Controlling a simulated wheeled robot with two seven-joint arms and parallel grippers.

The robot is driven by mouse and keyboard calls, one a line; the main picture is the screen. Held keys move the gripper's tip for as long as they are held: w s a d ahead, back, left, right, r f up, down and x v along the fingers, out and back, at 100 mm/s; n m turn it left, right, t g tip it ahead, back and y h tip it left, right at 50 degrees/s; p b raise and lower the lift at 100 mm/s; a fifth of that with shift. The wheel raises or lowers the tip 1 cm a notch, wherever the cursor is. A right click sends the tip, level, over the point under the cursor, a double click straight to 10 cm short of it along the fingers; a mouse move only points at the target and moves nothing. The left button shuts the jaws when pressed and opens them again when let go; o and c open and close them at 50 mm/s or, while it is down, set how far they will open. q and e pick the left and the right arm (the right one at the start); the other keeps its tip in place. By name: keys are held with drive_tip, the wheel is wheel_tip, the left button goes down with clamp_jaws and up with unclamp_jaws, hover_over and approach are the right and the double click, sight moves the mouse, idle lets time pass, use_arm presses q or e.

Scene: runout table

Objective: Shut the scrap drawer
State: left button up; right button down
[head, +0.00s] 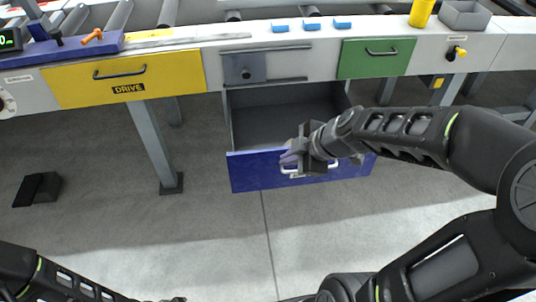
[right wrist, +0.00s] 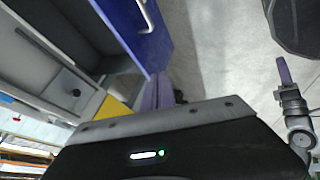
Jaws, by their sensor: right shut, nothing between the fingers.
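The drawer with the blue front (head: 345,167) stands pulled out below the table, its grey inside (head: 285,115) open and empty where visible. Its label is too covered to read. A pale bar handle (head: 320,168) is on the front, and it also shows in the right wrist view (right wrist: 147,14). My right gripper (head: 288,158) is shut and empty at the blue front, close to the handle; I cannot tell if it touches. In the right wrist view its purple fingers (right wrist: 159,92) are together beside the front's edge. My left gripper (right wrist: 284,72) shows side-on, its opening unclear.
A yellow drawer (head: 170,80) marked DRIVE and a green drawer (head: 350,58) are closed on either side. A table leg (head: 152,140) stands left of the open drawer. A black object (head: 38,188) lies on the floor at left. The floor before the drawer is clear.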

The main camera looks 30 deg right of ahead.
drive_tip(key=b, duration=0.1)
approach(261, 158)
drive_tip(key=x, duration=0.4)
drive_tip(key=shift+s+a+f, duration=0.2)
drive_tip(key=shift+a, duration=0.15)
drive_tip(key=shift+w+d, duration=0.15)
drive_tip(key=shift+w, duration=0.25)
drive_tip(key=shift+w, duration=0.1)
